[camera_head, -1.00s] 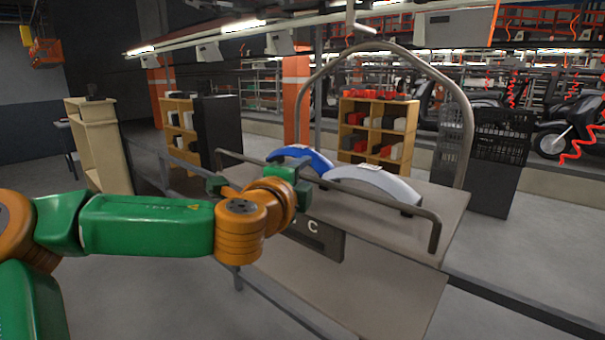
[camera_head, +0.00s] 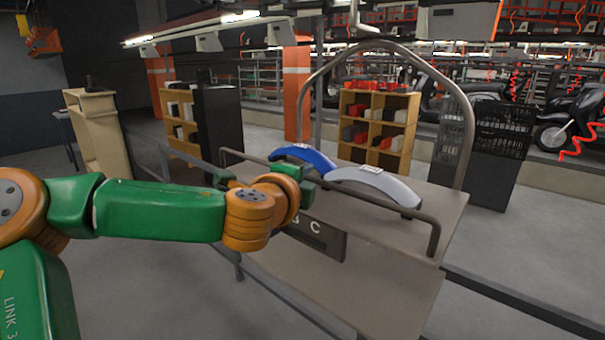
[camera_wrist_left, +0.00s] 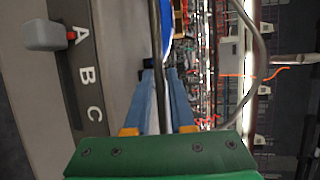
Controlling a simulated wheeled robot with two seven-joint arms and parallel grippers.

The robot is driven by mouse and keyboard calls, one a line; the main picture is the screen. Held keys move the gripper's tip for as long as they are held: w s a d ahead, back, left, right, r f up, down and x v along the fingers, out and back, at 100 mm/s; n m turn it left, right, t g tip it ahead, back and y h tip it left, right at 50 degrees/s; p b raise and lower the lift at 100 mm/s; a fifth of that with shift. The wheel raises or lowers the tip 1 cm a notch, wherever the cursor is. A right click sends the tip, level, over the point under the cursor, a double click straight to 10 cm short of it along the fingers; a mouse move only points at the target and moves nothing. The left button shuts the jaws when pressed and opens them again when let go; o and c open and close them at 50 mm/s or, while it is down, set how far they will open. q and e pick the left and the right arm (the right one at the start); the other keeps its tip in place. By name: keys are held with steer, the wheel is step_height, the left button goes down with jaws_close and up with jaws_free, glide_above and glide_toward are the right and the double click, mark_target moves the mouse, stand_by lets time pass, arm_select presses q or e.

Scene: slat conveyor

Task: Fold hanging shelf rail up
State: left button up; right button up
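The hanging shelf rail (camera_head: 385,203) is a dark grey metal bar along the near side of the hanging shelf (camera_head: 425,192). Its right end bends down to the shelf's near edge. My left gripper (camera_head: 300,180) is at the rail's left half, with its fingers largely hidden by my orange wrist. In the left wrist view the rail (camera_wrist_left: 155,40) runs between the two blue fingers of my left gripper (camera_wrist_left: 160,75). The fingers look apart, with slim gaps beside the bar. My right gripper is in neither view.
A blue curved part (camera_head: 306,156) and a pale grey one (camera_head: 378,183) lie on the shelf behind the rail. A dark lettered plate (camera_head: 318,238) hangs below the near edge. A tubular hoop (camera_head: 468,130) rises above the shelf. Cabinets stand behind.

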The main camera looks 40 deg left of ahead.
arm_select(q)
steer(key=shift+o, duration=1.1)
steer(key=shift+w+d, duration=0.15)
steer(key=b+v, duration=0.1)
steer(key=v, duration=0.6)
steer(key=shift+b, duration=0.3)
steer(key=shift+f, duration=0.1)
